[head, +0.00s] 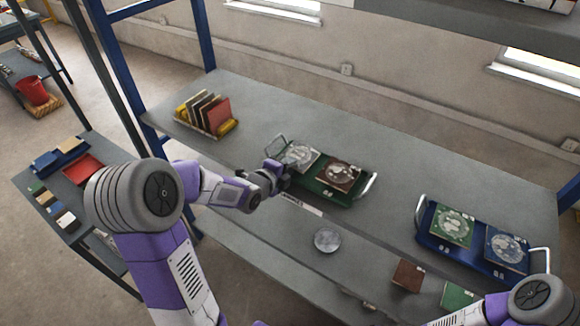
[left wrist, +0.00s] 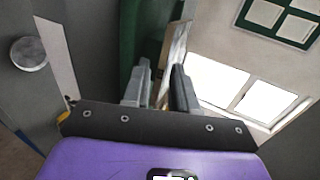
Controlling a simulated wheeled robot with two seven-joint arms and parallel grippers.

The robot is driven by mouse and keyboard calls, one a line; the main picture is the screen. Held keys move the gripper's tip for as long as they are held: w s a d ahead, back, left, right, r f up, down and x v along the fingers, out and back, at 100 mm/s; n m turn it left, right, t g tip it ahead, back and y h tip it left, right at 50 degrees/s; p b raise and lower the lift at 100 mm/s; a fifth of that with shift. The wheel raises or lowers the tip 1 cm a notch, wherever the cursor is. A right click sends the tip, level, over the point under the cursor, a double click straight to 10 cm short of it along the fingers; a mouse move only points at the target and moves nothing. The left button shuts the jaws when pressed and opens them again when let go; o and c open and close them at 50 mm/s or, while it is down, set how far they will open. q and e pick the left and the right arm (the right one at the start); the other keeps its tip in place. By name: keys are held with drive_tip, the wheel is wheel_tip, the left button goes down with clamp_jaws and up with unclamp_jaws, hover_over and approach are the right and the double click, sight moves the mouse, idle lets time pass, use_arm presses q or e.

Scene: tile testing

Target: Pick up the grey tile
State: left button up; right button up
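The grey tile (head: 301,156), with a pale round pattern, sits at the left end of the green tray (head: 318,189) in the head view. My left gripper (head: 279,174) is at that tray's left end, close beside the tile. In the left wrist view the gripper (left wrist: 162,80) has its two fingers apart around the edge of a tile (left wrist: 176,45), seen nearly edge-on. A narrow gap seems to show by the left finger. My right gripper is out of view; only part of the right arm shows.
A brown tile (head: 338,175) shares the green tray. A blue tray (head: 466,253) holds a green and a blue tile. A round grey disc (head: 327,239) and a loose brown tile (head: 408,275) lie in front.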

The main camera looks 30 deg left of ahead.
use_arm(q)
drive_tip(key=shift+c, duration=0.4)
drive_tip(key=shift+s+f, duration=0.1)
clamp_jaws()
drive_tip(key=shift+r+p, duration=0.65)
drive_tip(key=shift+r, duration=0.65)
drive_tip(key=shift+f, duration=0.1)
drive_tip(key=shift+s, duration=0.15)
